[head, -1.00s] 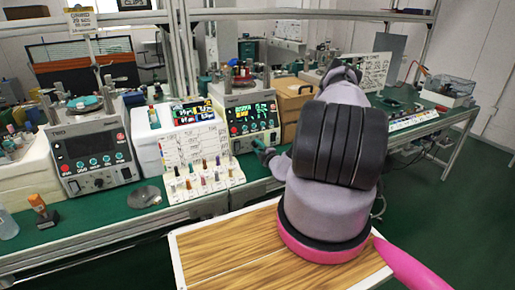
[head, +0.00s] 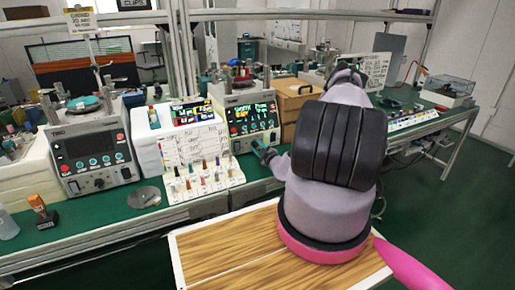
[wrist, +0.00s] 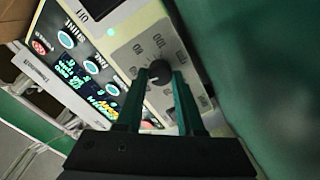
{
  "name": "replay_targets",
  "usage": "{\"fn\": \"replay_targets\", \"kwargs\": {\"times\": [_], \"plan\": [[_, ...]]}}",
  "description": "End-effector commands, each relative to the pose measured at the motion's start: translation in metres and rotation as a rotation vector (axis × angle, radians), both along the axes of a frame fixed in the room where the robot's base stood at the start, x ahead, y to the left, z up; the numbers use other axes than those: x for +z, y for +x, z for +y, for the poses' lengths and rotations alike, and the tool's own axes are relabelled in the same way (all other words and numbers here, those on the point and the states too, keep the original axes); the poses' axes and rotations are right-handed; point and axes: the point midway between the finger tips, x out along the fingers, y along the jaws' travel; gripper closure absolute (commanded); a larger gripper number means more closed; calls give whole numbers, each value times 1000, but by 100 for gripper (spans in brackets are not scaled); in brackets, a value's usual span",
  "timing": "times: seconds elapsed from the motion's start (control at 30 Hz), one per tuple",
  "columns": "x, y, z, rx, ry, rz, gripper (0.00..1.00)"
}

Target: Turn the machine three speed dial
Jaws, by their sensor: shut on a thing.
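The machine (head: 253,120) with a lit dark screen stands on the green bench, just beyond my gripper (head: 262,150) in the head view. In the wrist view its pale dial plate with printed marks (wrist: 147,45) surrounds a round dark speed dial (wrist: 159,70). The two green fingers of my gripper (wrist: 160,78) lie on either side of the dial and are shut on it. The dial's pointer cannot be made out. In the head view my arm hides part of the bench, and the dial is not clearly visible there.
Left of the machine stand a white board with several small coloured pegs (head: 205,186) and another machine (head: 92,150). A wooden box (head: 295,95) stands to the right. A wood-topped table (head: 225,250) is in front.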

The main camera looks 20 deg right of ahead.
Motion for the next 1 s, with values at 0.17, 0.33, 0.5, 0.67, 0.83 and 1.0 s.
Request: {"fn": "replay_targets", "kwargs": {"times": [0.17, 0.33, 0.5, 0.67, 0.83, 1.0], "plan": [[-1, -1, -1, -2, -1, 3, 100], [-1, 0, -1, -2, -2, 1, 33], [-1, 0, 0, -1, -2, 0, 33], [0, -6, -1, -2, -1, 1, 33], [0, -34, -3, -3, 2, 5, 33], [1, -70, -5, -2, 1, 4, 33]]}}
